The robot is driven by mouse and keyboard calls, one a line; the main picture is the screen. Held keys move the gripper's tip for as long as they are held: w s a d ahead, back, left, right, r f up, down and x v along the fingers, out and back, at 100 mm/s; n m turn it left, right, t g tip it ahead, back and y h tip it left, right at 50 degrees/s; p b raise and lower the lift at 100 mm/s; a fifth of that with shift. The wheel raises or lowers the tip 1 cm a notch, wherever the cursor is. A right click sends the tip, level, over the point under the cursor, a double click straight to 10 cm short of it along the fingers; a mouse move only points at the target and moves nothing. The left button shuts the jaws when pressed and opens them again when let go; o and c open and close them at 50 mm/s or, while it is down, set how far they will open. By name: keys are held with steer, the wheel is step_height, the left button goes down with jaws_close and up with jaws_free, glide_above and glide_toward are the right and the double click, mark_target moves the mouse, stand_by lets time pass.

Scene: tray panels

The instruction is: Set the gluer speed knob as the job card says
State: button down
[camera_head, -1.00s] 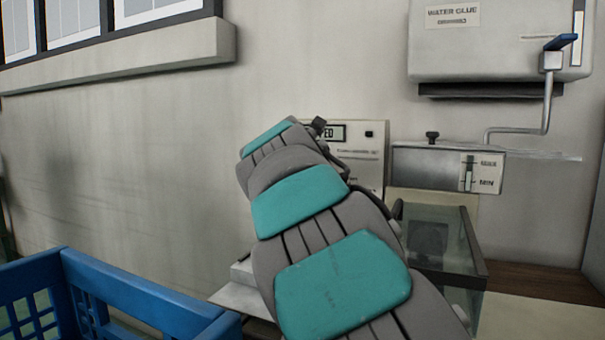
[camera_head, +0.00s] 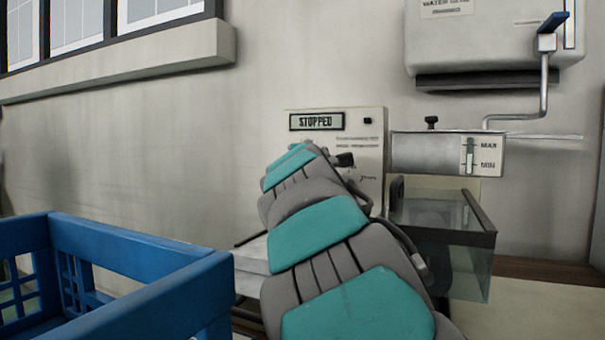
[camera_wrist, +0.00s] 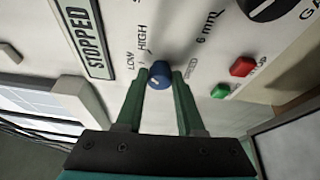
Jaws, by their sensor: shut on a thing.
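In the wrist view a blue knob (camera_wrist: 160,70) sits on the cream panel (camera_wrist: 205,65), with LOW and HIGH printed beside it and a SPEED label on the other side. It has a pale pointer mark, but its exact setting is hard to read. My gripper (camera_wrist: 159,78) has its two green fingers on either side of the knob, shut on it. In the head view the panel (camera_head: 365,150) shows a STOPPED display (camera_head: 316,121); my arm hides the knob there. I cannot make out a job card.
A red button (camera_wrist: 242,67) and a green button (camera_wrist: 220,91) lie close to the right finger. A black knob (camera_wrist: 268,6) is at the upper right. A blue crate (camera_head: 140,255) stands at left; a glass tank (camera_head: 465,260) is right of my arm.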

steer(key=shift+f+m+b, duration=0.2)
steer(key=shift+m+b, duration=0.4)
steer(key=shift+b, duration=0.05)
steer(key=shift+m+t, duration=0.3)
steer(key=c, duration=0.5)
jaws_free()
steer(key=shift+r, duration=0.1)
